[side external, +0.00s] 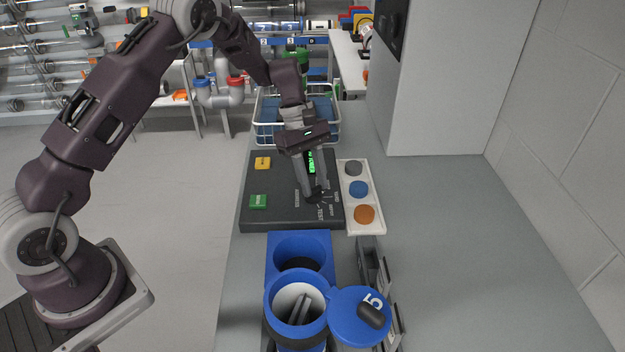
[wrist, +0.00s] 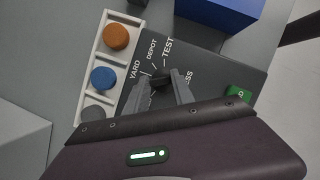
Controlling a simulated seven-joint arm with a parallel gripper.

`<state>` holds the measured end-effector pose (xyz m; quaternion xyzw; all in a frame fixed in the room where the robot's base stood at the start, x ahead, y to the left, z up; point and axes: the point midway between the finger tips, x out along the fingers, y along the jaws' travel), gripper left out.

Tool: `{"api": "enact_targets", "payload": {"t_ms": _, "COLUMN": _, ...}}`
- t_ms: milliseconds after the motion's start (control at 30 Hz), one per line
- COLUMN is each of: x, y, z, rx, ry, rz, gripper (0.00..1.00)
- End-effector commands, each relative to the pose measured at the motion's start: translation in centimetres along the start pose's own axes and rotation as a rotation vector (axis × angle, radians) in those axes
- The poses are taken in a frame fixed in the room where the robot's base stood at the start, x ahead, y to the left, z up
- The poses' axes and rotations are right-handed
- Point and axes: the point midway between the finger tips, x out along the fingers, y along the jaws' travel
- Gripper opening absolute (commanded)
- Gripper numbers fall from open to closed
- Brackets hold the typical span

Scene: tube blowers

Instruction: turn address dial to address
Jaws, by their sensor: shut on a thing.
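The address dial (wrist: 160,80) is a small black knob on a dark control panel (side external: 275,222), ringed by white labels. YARD, DEPOT and TEST can be read in the wrist view, and a partly hidden label ends in SS. My gripper (wrist: 165,78) is shut on the dial, one finger on each side of it. In the side view my gripper (side external: 316,193) reaches down onto the right part of the panel. The fingers hide much of the dial, so its exact pointing is unclear. A green display (side external: 311,162) shows behind the fingers.
A yellow button (side external: 262,163) and a green button (side external: 258,202) sit on the panel's left. A white strip (side external: 350,226) with grey, blue and orange buttons lies right of it. A blue tube station (side external: 300,243) with an open lid marked 5 (side external: 352,325) stands in front. A wire basket (side external: 265,132) stands behind.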

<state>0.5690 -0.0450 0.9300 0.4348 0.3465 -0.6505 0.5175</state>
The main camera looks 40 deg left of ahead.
Motion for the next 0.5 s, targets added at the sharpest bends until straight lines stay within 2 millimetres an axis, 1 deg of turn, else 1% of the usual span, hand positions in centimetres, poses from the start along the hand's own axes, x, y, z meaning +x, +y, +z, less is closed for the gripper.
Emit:
{"api": "enact_targets", "payload": {"t_ms": 200, "x": -0.05, "y": 0.23, "z": 0.15, "rx": 0.183, "ry": -0.001, "rz": -0.072, "gripper": 0.0}}
{"api": "enact_targets", "payload": {"t_ms": 500, "x": 0.03, "y": 0.25, "z": 0.29, "rx": 0.381, "ry": -0.001, "rz": -0.155, "gripper": 0.0}}
